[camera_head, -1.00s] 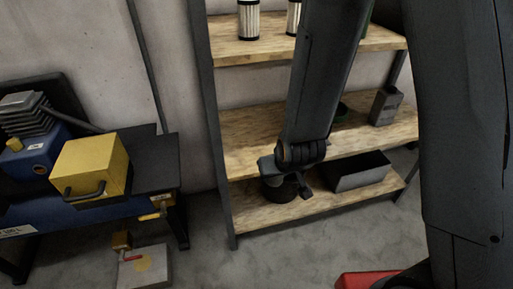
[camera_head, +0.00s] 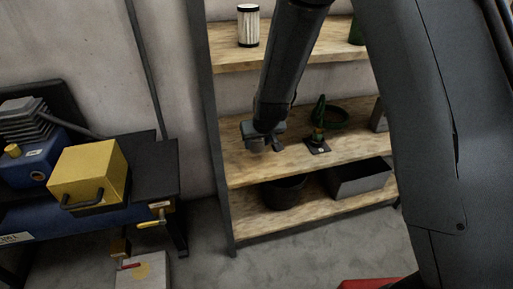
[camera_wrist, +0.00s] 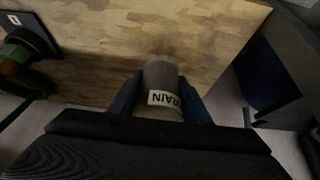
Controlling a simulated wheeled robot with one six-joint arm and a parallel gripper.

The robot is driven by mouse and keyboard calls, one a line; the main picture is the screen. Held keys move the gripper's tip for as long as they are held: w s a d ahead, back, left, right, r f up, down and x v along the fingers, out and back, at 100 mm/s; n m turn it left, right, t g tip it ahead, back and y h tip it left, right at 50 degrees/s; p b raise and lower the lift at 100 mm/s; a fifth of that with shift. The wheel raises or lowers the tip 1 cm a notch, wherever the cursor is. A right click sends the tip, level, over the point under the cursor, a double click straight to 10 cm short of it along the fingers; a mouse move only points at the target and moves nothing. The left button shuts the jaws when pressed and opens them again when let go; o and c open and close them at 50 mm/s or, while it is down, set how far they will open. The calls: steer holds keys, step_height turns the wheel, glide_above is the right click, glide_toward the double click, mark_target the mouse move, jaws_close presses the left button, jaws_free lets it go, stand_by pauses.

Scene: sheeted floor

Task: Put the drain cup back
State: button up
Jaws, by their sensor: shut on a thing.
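The drain cup (camera_wrist: 160,78) is a grey cylinder with a white label on which the letters "RAIN" show. In the wrist view it sits between the two fingers of my gripper (camera_wrist: 160,98), which is shut on it. A wooden shelf board lies beyond it. In the head view my gripper (camera_head: 263,143) is at the left part of the middle shelf (camera_head: 236,168); the cup is hard to make out there. I cannot tell whether the cup touches the board.
On the middle shelf, a green tool on a dark plate (camera_head: 318,148) and a dark green bowl (camera_head: 335,117) stand to the right. A black pot (camera_head: 284,193) and a grey bin (camera_head: 360,180) are on the bottom shelf. A yellow box (camera_head: 88,172) is on the left bench.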

mark_target(257, 148)
steer(key=shift+w+a+f, duration=0.15)
steer(key=shift+w+f, duration=0.05)
steer(key=shift+w, duration=0.25)
steer(key=shift+f+b, duration=0.45)
steer(key=shift+f, duration=1.1)
steer(key=shift+f, duration=0.15)
steer(key=o, duration=1.1)
steer(key=shift+o, duration=0.2)
